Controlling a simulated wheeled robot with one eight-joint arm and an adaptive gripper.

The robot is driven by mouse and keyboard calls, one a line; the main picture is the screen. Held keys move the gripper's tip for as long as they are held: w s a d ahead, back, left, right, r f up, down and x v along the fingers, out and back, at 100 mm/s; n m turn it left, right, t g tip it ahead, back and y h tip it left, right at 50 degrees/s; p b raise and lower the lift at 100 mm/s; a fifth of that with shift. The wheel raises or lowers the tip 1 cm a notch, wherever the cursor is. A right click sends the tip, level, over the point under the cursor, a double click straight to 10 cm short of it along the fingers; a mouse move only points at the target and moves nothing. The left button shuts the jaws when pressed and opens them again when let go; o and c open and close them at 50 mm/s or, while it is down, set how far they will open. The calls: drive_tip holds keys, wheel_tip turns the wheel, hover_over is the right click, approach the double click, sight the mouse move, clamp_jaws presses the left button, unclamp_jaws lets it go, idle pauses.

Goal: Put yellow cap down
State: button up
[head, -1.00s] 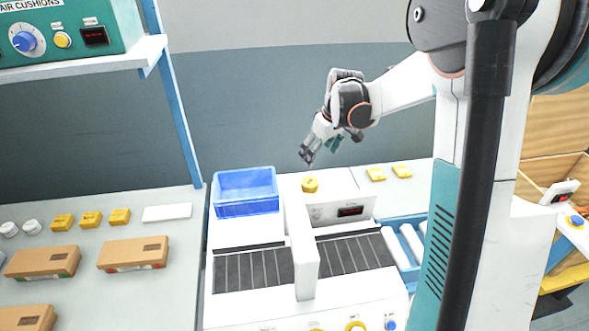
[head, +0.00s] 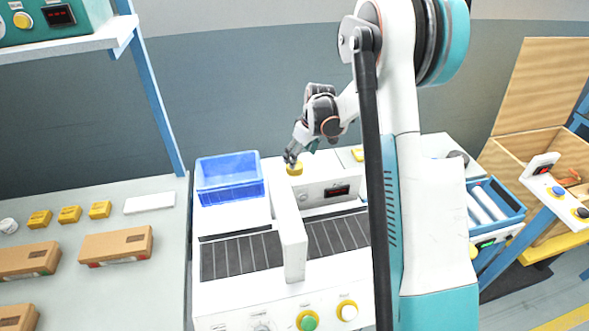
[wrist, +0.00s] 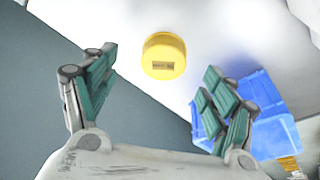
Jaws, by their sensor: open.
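The yellow cap (head: 294,168) sits on the white top of the machine, just right of the blue bin. In the wrist view the round yellow cap (wrist: 164,56) rests on the white surface beyond my fingertips, with a small brown label on its side. My gripper (head: 290,158) is beside and above the cap in the head view. In the wrist view my gripper (wrist: 158,85) has its green-padded fingers spread wide, with nothing between them. I cannot tell from the head view whether a fingertip touches the cap.
The blue bin (head: 230,196) stands on the machine left of the cap; it shows in the wrist view (wrist: 275,137) behind the right finger. A white upright plate (head: 290,240) splits the dark conveyor (head: 240,258). Brown boxes (head: 115,246) and small yellow blocks (head: 70,214) lie on the left table.

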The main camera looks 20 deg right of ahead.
drive_tip(key=x, duration=0.1)
drive_tip(key=b+x, duration=0.1)
drive_tip(key=x, duration=0.1)
drive_tip(key=b+x, duration=0.1)
drive_tip(key=x, duration=0.1)
drive_tip(key=shift+w+a+f, duration=0.1)
drive_tip(key=shift+w+a, duration=0.05)
drive_tip(key=shift+a, duration=0.2)
drive_tip(key=c, duration=1)
